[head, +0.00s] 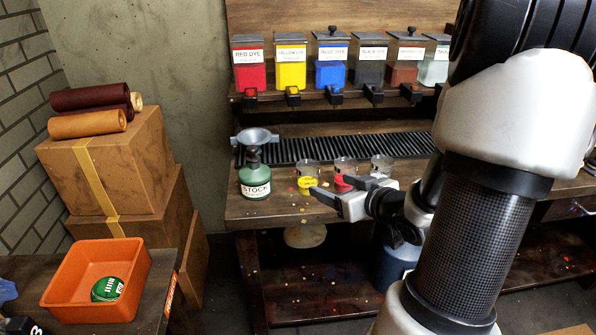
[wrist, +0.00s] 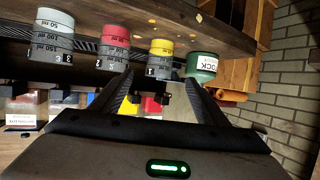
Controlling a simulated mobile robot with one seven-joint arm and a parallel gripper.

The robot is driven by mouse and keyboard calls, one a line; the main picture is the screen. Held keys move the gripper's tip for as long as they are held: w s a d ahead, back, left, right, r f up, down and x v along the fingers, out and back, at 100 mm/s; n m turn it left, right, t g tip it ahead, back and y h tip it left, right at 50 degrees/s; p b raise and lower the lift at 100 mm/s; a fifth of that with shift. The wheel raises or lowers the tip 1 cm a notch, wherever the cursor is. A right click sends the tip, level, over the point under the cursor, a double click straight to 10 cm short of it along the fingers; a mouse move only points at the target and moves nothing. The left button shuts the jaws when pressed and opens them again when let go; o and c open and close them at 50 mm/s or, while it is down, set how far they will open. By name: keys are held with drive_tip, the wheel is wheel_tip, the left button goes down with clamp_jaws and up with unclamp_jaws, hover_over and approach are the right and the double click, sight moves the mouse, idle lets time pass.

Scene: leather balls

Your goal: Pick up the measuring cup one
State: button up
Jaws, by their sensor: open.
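The measuring cup one (head: 306,184) is a clear cup with yellow at its bottom, standing at the left of a row of three on the workbench. In the wrist view, which is upside down, the cup (wrist: 161,60) shows yellow with grey bands and the number 1. My gripper (head: 330,187) is open and empty, in front of the cups. In the wrist view the fingers (wrist: 159,88) point toward cup one, which appears just beyond the tips and apart from them.
A red cup two (wrist: 114,50) and a grey cup three (wrist: 53,38) stand beside cup one. A green stock bottle (head: 255,178) with a funnel stands left. Dye dispensers (head: 331,74) line the shelf behind. An orange bin (head: 70,300) holds a green ball (head: 107,289).

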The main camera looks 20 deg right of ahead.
sight(301, 173)
drive_tip(key=b+x, duration=0.4)
drive_tip(key=x, duration=1.3)
drive_tip(key=shift+w+a, duration=0.1)
drive_tip(key=shift+w, duration=0.25)
drive_tip(key=shift+c, duration=0.3)
drive_tip(key=c, duration=1.1)
